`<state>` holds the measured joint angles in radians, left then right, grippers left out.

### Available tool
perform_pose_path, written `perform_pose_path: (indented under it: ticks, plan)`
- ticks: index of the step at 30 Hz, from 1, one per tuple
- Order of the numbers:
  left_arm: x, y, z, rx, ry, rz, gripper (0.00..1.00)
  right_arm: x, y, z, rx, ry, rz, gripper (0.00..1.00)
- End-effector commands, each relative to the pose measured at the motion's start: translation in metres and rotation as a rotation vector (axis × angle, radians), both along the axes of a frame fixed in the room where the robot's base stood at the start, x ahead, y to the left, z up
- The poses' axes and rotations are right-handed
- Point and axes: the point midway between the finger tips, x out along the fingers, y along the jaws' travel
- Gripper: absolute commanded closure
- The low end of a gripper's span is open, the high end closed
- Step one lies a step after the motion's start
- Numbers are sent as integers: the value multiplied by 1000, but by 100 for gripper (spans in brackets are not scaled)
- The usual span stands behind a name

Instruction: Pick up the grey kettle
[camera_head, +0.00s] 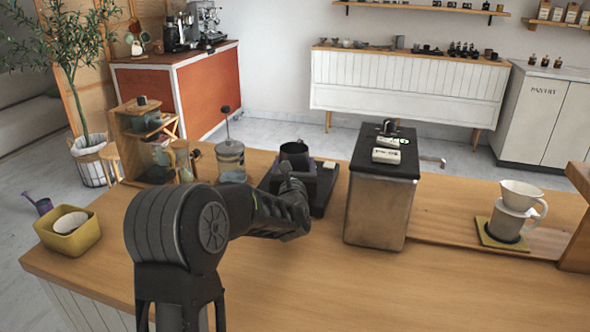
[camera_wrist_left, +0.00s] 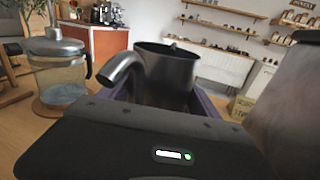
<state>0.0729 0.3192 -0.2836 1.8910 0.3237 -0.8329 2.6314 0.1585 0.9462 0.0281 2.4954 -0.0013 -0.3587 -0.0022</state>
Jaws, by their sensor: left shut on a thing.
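The grey kettle (camera_head: 294,151) is dark metal with an open top, over or on a black base (camera_head: 322,201) near the far edge of the counter. In the left wrist view the kettle (camera_wrist_left: 168,73) stands upright in front of the camera, its curved spout to the left. My left gripper (camera_head: 298,175) reaches it from the near side and is shut on it. Purple finger parts show on both sides of the kettle in the left wrist view. My arm and gripper hide its lower part, so I cannot tell whether it touches the base. My right gripper is out of view.
A glass French press (camera_head: 231,161) stands just left of the kettle. A metal box with a black top (camera_head: 380,195) stands close on the right. A white dripper (camera_head: 520,200) is farther right, and a yellow bowl (camera_head: 70,237) is far left. The front counter is clear.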

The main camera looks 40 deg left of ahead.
Motion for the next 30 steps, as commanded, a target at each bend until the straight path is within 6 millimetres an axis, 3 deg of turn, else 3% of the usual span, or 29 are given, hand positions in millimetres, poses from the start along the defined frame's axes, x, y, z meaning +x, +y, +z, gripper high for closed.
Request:
perform_pose_path:
  ticks: [17,26,30]
  plan:
    - [0,0,0,0,0,0,95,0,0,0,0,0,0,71]
    - [0,0,5,1,-5,1,95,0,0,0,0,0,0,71]
    - [0,1,18,2,-7,2,95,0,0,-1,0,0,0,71]
